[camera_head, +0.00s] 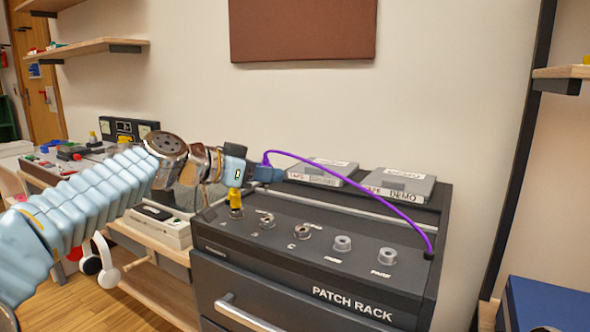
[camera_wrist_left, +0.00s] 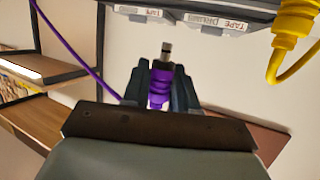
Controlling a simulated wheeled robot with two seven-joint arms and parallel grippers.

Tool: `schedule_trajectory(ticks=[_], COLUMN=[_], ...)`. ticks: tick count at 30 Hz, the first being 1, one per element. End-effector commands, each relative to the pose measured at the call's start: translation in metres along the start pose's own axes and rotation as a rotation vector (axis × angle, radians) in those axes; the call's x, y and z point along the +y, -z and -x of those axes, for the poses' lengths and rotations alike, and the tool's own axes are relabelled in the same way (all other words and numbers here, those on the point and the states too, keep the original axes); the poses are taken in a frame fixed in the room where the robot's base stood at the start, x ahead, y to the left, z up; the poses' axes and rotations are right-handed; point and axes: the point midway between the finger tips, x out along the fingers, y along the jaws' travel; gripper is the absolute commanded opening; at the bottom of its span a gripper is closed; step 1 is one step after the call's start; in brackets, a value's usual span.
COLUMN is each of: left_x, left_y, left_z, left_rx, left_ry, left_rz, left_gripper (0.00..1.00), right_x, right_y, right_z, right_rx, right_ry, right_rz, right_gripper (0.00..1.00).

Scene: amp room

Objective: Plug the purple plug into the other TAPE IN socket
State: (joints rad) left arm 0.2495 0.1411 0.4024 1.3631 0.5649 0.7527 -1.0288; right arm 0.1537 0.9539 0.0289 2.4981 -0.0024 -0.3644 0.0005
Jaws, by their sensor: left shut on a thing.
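My left gripper (camera_head: 268,174) is shut on the purple plug (camera_head: 265,160), in the air above the back left of the patch rack (camera_head: 340,285). The left wrist view shows the plug body (camera_wrist_left: 159,92) between the fingers (camera_wrist_left: 160,85), its metal tip (camera_wrist_left: 167,50) pointing up in the picture, free of any socket. Its purple cable (camera_head: 370,182) arcs to the rack's right side. A yellow plug (camera_head: 236,200) stands upright at the leftmost socket. Further sockets (camera_head: 267,220), (camera_head: 302,232) follow to its right. No TAPE IN label is readable. My right gripper is out of view.
Two grey boxes (camera_head: 322,172), (camera_head: 398,184) with TAPE labels sit at the rack's back; the right one reads DEMO. Two sockets (camera_head: 342,243), (camera_head: 387,256) at the front right look empty. White headphones (camera_head: 100,265) hang left of the rack.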

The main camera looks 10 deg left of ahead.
Motion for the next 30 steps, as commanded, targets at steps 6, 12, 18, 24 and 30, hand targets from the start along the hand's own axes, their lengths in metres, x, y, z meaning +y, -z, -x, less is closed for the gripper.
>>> schedule_trajectory(ticks=[6,12,18,24,30], left_x=[0.000,0.000,0.000,0.000,0.000], left_y=[-0.011,-0.027,-0.045,-0.054,-0.055], left_z=[-0.003,-0.008,-0.014,-0.017,-0.017], left_rx=[-0.001,-0.001,-0.001,0.000,0.000], left_ry=[0.000,0.000,0.000,-0.001,0.000], left_rz=[0.000,0.002,0.000,0.000,0.001], left_gripper=[0.00,0.00,0.00,0.00,0.00], right_x=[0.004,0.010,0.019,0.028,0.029], right_y=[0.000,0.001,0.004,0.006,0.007], right_z=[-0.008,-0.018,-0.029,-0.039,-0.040], right_rx=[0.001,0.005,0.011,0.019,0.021], right_ry=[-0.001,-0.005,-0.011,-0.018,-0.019], right_rz=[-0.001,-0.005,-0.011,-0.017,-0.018], right_gripper=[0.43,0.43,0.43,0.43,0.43])
